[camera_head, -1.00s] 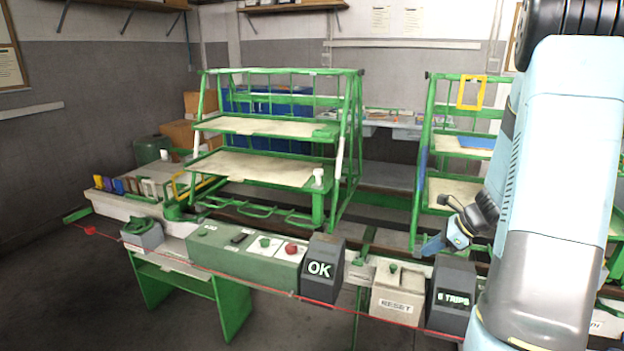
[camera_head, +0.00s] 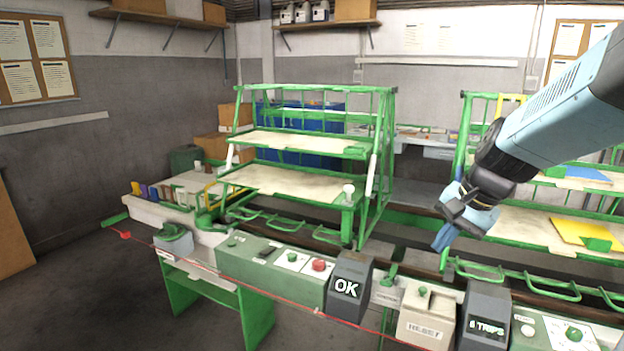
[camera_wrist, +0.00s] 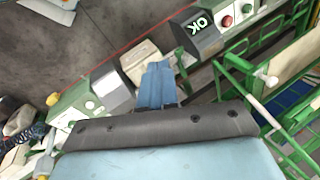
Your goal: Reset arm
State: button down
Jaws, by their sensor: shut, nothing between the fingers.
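My gripper (camera_head: 442,240) is at the right in the head view, at the end of my light blue arm. It hangs in the air above and behind the control row, pointing down and left. In the wrist view my gripper (camera_wrist: 157,66) shows its blue fingers together, with nothing between them. The beige RESET box (camera_head: 427,314) stands below it in the head view. In the wrist view the beige box (camera_wrist: 140,62) shows just beside the fingertips, apart from them as far as I can tell.
The dark OK display (camera_head: 348,284) and the dark trips display (camera_head: 483,314) flank the RESET box. A green control panel (camera_head: 262,262) with buttons lies left. Green racks (camera_head: 375,180) with shelves stand behind. A red cord (camera_head: 225,281) runs along the front. The floor at left is clear.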

jog(key=s+a+r+n+t+h, duration=0.1)
jog(key=s+r+n+t+h, duration=0.1)
jog(key=s+r+n, duration=0.4)
jog(key=shift+s+a+n+h, duration=0.45)
jog(key=shift+s+n, duration=0.65)
jog(key=shift+s, duration=0.95)
